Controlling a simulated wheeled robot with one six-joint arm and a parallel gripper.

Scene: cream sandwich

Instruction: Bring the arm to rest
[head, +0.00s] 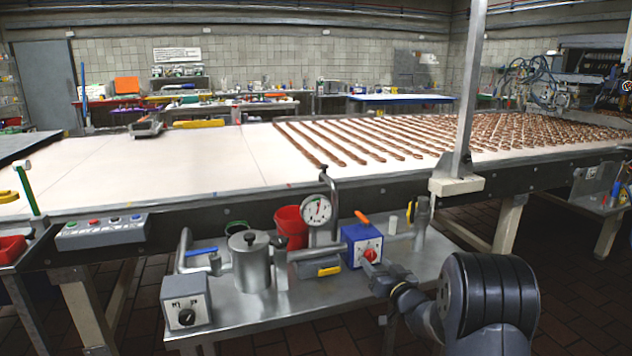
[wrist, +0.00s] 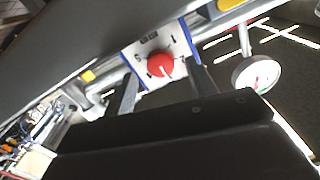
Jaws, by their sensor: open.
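My arm (head: 485,300) reaches in from the lower right of the head view, over the near right side of the metal cart. My gripper (head: 378,272) is at the front of a blue box (head: 361,240) with a red knob (head: 369,255). In the wrist view my gripper (wrist: 163,84) is open, with one dark finger on each side of the red knob (wrist: 160,65) on its white face. Nothing is held between the fingers. I cannot tell whether the fingertips touch the knob or stop short of it.
The metal cart (head: 265,308) also carries a grey dial box (head: 186,301), a steel pot (head: 249,262), a red bucket (head: 291,227) and a round gauge (head: 316,210). A conveyor with rows of brown strips (head: 345,143) and a post (head: 467,100) stand behind.

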